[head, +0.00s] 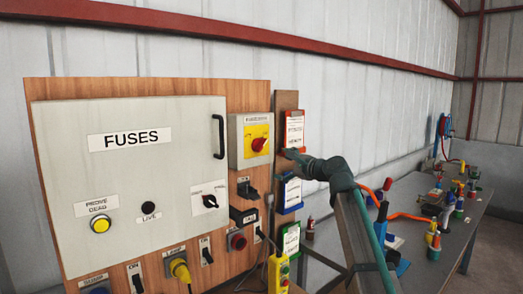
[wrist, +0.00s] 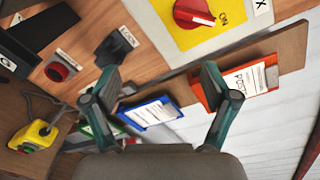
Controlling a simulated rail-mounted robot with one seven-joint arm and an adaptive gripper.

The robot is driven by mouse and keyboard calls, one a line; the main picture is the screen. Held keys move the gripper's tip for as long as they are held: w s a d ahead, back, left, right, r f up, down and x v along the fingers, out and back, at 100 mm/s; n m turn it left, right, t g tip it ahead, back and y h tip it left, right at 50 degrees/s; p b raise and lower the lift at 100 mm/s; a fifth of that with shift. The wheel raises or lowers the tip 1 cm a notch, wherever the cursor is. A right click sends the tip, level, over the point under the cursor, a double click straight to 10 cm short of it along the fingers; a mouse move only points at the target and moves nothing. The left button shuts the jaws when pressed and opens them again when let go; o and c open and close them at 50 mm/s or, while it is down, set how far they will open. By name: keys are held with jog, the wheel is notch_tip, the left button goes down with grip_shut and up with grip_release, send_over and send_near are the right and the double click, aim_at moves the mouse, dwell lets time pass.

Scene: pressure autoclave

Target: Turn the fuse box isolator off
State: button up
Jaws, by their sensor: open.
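The isolator is a red rotary knob (head: 259,144) on a yellow plate, on a grey box (head: 236,157) to the right of the FUSES cabinet (head: 125,150). In the wrist view the red knob (wrist: 194,12) shows at the top edge, partly cut off, with "ON" printed beside it. A label ending in "X" sits by it. My gripper (head: 291,154) is to the right of the isolator box, in front of the narrow board. In the wrist view its fingers (wrist: 162,58) are spread, with nothing between them, apart from the knob.
An orange document holder (wrist: 248,82) and a blue one (wrist: 150,112) hang on the narrow board, close to my fingers. A black switch (head: 247,190) and a red button (head: 237,241) sit below the isolator. A yellow pendant (head: 278,273) hangs lower. A cluttered bench (head: 400,205) stands right.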

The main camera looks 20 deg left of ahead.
jog(key=m+y, duration=0.1)
jog(key=m, duration=0.1)
send_near(263, 145)
jog(key=shift+m+t, duration=0.3)
jog(key=p+x, duration=0.2)
jog(key=x, duration=0.7)
jog(key=shift+a+p, duration=0.35)
jog(key=shift+w+a, duration=0.3)
jog(key=shift+a, duration=0.25)
jog(key=c, duration=1.1)
